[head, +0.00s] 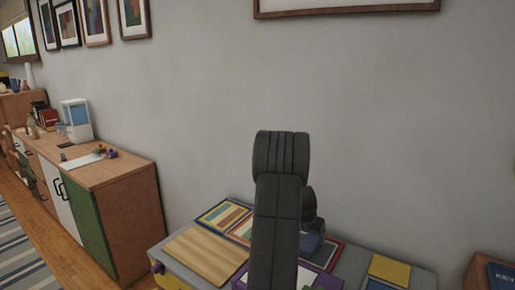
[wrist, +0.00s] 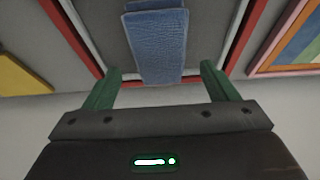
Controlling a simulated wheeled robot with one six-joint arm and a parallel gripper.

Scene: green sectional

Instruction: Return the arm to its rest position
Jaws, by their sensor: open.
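My gripper (wrist: 160,70) shows in the wrist view with its two green fingers apart. A blue, textured, cloth-like item (wrist: 160,45) lies beyond and between the fingertips, with a gap on each side, on a grey panel with a red and white border (wrist: 85,40). In the head view my dark arm rises in front of the grey table (head: 425,278) and hides my gripper. A blue patch (head: 312,246), which looks like the same item, shows just right of the arm.
The table holds a wooden board (head: 205,254), a striped mat (head: 228,215) and a yellow panel (head: 390,269). A wooden cabinet (head: 125,220) stands at left and a wooden piece with a blue book (head: 502,275) at right. The wall behind is bare below the picture frames.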

